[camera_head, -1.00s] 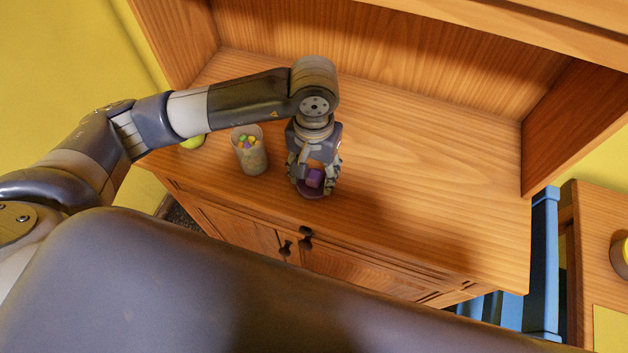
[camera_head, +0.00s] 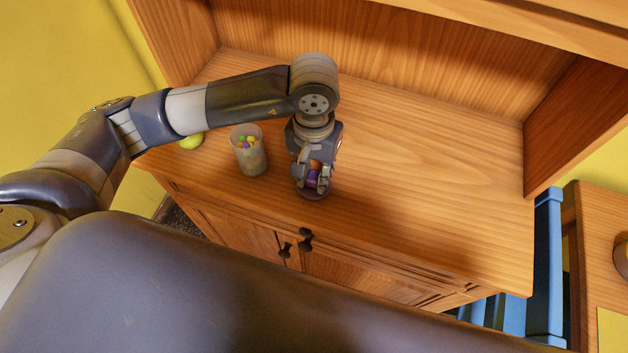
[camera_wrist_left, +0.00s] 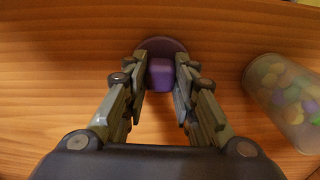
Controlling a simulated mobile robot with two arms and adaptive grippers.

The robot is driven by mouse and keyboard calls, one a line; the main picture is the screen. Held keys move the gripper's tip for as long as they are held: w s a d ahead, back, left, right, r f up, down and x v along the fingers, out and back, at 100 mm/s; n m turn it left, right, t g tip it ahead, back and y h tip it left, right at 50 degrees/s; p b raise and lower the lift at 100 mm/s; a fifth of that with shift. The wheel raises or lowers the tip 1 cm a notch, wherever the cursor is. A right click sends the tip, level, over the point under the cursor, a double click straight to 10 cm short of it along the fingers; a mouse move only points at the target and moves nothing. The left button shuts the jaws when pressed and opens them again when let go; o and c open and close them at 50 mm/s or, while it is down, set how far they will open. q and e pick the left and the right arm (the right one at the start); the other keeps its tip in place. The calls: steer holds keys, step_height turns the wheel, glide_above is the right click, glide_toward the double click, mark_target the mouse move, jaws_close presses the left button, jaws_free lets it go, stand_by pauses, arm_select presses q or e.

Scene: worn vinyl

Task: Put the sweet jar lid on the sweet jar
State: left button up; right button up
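The sweet jar lid (camera_head: 312,194) is a purple disc with a block-shaped purple knob, lying on the wooden cabinet top near its front edge. It also shows in the left wrist view (camera_wrist_left: 161,46). My left gripper (camera_head: 312,182) points down over the lid, its fingers on either side of the knob and closed against it. The wrist view shows the same fingertips (camera_wrist_left: 161,72) at the knob. The sweet jar (camera_head: 250,155) stands upright and open just left of the gripper, clear-walled with colourful sweets; in the wrist view the jar (camera_wrist_left: 285,100) is at right. My right gripper is not visible.
The cabinet top (camera_head: 430,190) is clear to the right of the gripper. A yellow-green round thing (camera_head: 191,142) sits at the left behind my forearm. A back panel and side walls enclose the top. A blue item (camera_head: 545,260) stands beyond the right end.

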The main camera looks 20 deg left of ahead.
mark_target(314, 175)
arm_select(q)
jaws_close()
steer(key=shift+r, duration=0.4)
stand_by(0.4)
steer(key=shift+r+p, duration=0.35)
steer(key=shift+r, duration=1.35)
steer(key=shift+r, duration=0.15)
steer(key=shift+r+p, duration=1.9)
steer(key=shift+r, duration=3.3)
steer(key=w+a+f+b, duration=0.1)
steer(key=a+f+b, duration=0.2)
steer(key=a+b, duration=0.8)
steer(key=shift+a+b, duration=0.35)
steer(key=shift+a, duration=1.3)
